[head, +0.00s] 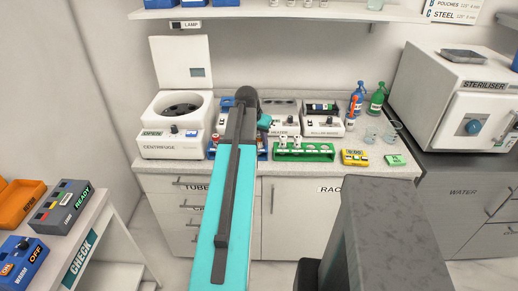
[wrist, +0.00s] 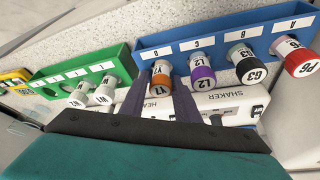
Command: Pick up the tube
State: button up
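The task does not say which tube. In the wrist view a blue rack (wrist: 222,42) holds tubes: orange-capped (wrist: 160,80), purple-capped (wrist: 203,78), black-capped (wrist: 250,72) and red-capped (wrist: 301,64). A green rack (wrist: 85,70) to the left holds two white-capped tubes (wrist: 79,97). My gripper (wrist: 160,88) is open, its dark fingers on either side of the orange-capped tube; I cannot tell whether they touch it. In the head view my arm hides most of the blue rack (head: 264,156); the green rack (head: 303,156) stands to its right.
A centrifuge (head: 173,143) with its lid up stands left on the counter. A shaker (wrist: 228,100) and other devices stand close by the racks. A shelf (head: 280,12) hangs above.

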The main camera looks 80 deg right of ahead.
jog(key=c, duration=0.7)
jog(key=shift+r, duration=0.15)
jog(key=shift+r+b, duration=1.35)
jog(key=shift+r, duration=3.55)
